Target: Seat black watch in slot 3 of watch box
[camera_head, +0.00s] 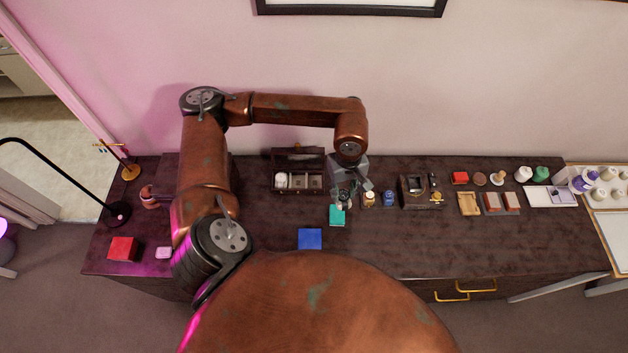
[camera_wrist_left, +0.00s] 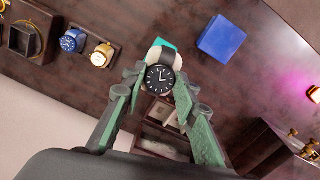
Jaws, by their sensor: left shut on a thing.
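The black watch (camera_wrist_left: 160,78), with a dark round dial and pale hands, is in the left wrist view. My left gripper (camera_wrist_left: 156,88) is shut on it, a finger on each side, with a pale cushion showing around it. In the head view my left gripper (camera_head: 345,203) is above the table, to the right of the watch box and over a teal block; the watch is too small to make out there. The watch box (camera_head: 297,191) is dark with its lid up. Its left compartment holds something white. The other compartments look beige. The box is partly hidden behind the fingers in the wrist view (camera_wrist_left: 160,150).
The teal block (camera_head: 337,217) and a blue box (camera_head: 310,238) lie in front. A gold watch (camera_head: 369,199) and a blue watch (camera_head: 388,198) stand to the right, beside a dark boxy stand (camera_head: 412,188). The front middle-right of the table is clear.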

